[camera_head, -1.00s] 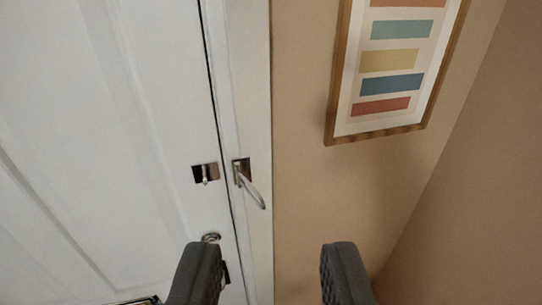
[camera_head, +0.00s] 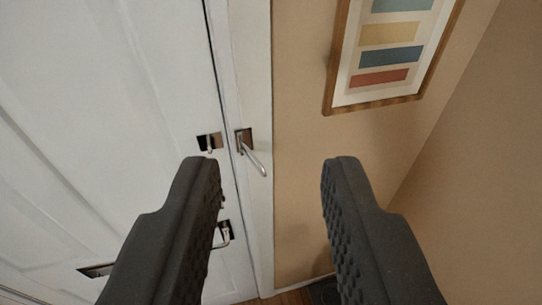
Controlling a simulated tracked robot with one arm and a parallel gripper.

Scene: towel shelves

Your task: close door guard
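The door guard is in two metal parts. Its swing bar (camera_head: 252,157) is hinged on a square plate on the white door frame and sticks out down and to the right, away from the door. Its catch (camera_head: 209,142) is a small knob on a dark plate on the white door (camera_head: 120,130), just left of the gap. My gripper (camera_head: 272,160) is open and empty. Its two dark fingers stand either side of the swing bar in the picture, and I see no contact with it. The left finger hides part of the door below the catch.
A door handle (camera_head: 224,236) on a dark plate sits lower on the door, partly behind the left finger. A mail slot (camera_head: 97,270) is at lower left. A framed striped picture (camera_head: 328,108) hangs on the beige wall. A dark mat (camera_head: 323,292) lies on the wood floor.

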